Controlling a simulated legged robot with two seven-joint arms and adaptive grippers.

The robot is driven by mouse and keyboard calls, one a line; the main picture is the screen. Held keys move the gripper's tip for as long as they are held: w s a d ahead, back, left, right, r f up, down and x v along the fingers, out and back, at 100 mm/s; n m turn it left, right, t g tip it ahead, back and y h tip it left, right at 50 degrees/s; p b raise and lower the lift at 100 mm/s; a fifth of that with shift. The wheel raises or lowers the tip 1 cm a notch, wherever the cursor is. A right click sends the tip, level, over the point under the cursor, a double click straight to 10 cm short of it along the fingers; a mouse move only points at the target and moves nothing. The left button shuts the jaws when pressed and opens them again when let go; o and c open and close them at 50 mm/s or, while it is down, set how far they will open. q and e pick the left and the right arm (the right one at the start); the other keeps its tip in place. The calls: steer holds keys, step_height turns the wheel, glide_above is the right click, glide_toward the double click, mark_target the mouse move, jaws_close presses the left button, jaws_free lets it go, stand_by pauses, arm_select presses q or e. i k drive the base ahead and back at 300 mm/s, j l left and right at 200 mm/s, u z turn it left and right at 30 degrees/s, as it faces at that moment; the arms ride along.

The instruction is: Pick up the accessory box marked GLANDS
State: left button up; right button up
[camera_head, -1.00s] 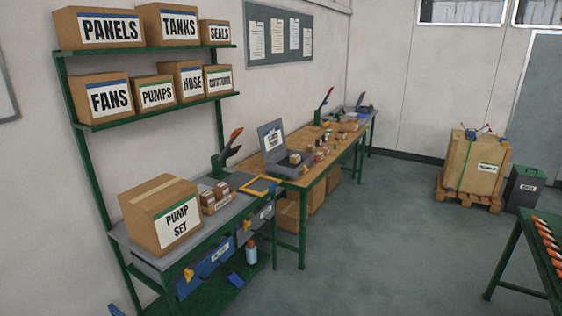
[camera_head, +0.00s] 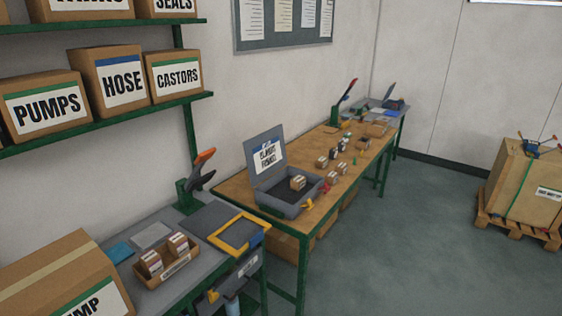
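No box that I can read as GLANDS shows clearly. Two small brown boxes with white labels (camera_head: 151,262) (camera_head: 178,245) sit in a brown open tray (camera_head: 168,272) on the near bench; their print is too small to read. Another small brown box (camera_head: 297,183) is in an open grey case (camera_head: 290,200), whose lid bears a blurred white label. Several more small boxes stand on the wooden bench, among them one box (camera_head: 321,162) behind the case; their labels are also unreadable. Neither of my grippers is in view.
A large PUMP box (camera_head: 62,268) stands at the near left. PUMPS (camera_head: 45,106), HOSE (camera_head: 108,78) and CASTORS (camera_head: 175,75) boxes fill the shelf. A yellow frame (camera_head: 238,236) and an orange-handled tool (camera_head: 197,178) are on the near bench.

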mark_target(331, 177)
steer(key=i+l+u, duration=0.15)
steer(key=i+l, duration=0.15)
steer(key=i+l+u, duration=0.2)
steer(key=l, duration=0.3)
steer(key=i+l+z, duration=0.15)
steer(key=i+l, duration=0.15)
steer(key=i, duration=0.15)
steer(key=i+l+z, duration=0.2)
steer(key=i, duration=0.25)
steer(key=i+l+z, duration=0.15)
steer(key=i, duration=0.35)
